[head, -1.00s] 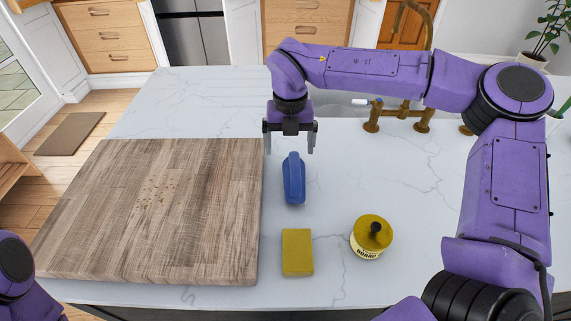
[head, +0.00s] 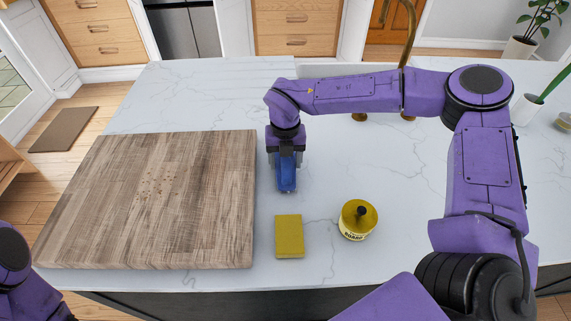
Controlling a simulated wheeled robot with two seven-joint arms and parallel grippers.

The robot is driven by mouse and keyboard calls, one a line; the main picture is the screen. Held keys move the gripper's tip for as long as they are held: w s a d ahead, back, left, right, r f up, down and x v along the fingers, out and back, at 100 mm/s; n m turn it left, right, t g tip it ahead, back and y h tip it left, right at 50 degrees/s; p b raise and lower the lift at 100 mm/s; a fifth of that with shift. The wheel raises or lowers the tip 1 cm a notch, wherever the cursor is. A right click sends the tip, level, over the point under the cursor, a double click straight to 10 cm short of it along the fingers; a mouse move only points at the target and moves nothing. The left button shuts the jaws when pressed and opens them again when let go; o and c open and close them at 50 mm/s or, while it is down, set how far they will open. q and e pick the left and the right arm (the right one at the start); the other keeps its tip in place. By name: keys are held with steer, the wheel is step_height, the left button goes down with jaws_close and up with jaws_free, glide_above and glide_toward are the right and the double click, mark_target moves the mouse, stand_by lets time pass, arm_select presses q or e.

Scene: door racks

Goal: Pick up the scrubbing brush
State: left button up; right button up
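The blue scrubbing brush (head: 287,183) lies on the white marble counter, just right of the wooden cutting board, its long side pointing toward me. My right gripper (head: 286,162) is down over the far part of the brush, with its fingers around it. The gripper hides that far part, and I cannot tell whether the fingers press on the brush. Only part of my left arm shows at the lower left corner; its gripper is out of view.
The thick wooden cutting board (head: 150,200) with crumbs fills the left of the counter (head: 315,265). A yellow sponge (head: 289,236) and a round yellow tin (head: 357,219) with a black knob lie nearer me. A brass faucet (head: 405,30) stands behind my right arm.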

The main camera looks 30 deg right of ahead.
step_height(320, 180, up, 3)
steer(key=shift+d+r+b, duration=0.1)
steer(key=shift+b, duration=0.4)
steer(key=d+r, duration=0.1)
steer(key=r, duration=0.1)
steer(key=w+d+r+b, duration=0.1)
steer(key=d+r, duration=0.1)
steer(key=shift+d, duration=0.15)
steer(key=w+d+r+b, duration=0.2)
steer(key=d+r, duration=0.3)
steer(key=d, duration=0.5)
steer(key=shift+w+r, duration=0.15)
steer(key=shift+r, duration=0.25)
